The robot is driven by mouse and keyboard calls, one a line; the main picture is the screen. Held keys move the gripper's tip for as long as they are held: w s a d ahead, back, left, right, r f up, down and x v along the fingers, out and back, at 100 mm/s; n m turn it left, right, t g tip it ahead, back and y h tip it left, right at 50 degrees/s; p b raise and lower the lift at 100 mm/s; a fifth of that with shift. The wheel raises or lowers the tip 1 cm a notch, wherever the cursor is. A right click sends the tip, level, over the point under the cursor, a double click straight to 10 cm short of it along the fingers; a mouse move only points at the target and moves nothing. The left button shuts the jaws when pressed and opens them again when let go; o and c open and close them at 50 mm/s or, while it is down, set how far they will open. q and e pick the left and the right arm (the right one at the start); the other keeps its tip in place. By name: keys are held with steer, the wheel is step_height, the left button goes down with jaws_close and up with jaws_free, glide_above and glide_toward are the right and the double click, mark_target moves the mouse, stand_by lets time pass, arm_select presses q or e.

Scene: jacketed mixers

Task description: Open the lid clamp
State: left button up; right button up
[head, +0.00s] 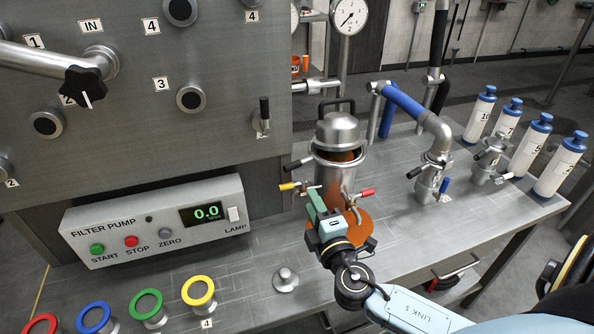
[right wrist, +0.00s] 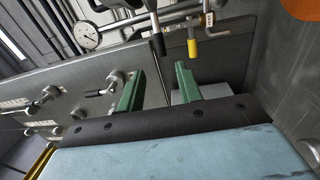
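The steel mixer vessel (head: 333,175) stands on the bench, with a domed lid (head: 338,129) and black handle on top. An orange-brown band shows below the lid; I cannot tell whether the lid is seated. A black-tipped lever (head: 297,164) sticks out left near the rim, with yellow (head: 288,186) and red (head: 367,192) handles lower down. I cannot tell which is the lid clamp. My right gripper (head: 314,200) is in front of the vessel. In the right wrist view its green fingers (right wrist: 160,76) are apart and empty; a yellow-tipped handle (right wrist: 193,47) shows beyond them. My left gripper is not in view.
A filter pump box (head: 155,222) stands left, below a grey panel (head: 130,110) with knobs. A pipe fitting with blue hose (head: 403,101) and several white bottles (head: 530,145) stand right. The bench front has coloured rings (head: 198,291).

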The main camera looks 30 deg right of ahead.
mark_target(299, 163)
steer(key=f+p+x, duration=0.1)
steer(key=x, duration=1)
steer(key=shift+w+d+r, duration=0.2)
steer(key=shift+w+r, duration=0.1)
steer(key=shift+r, duration=0.25)
jaws_close()
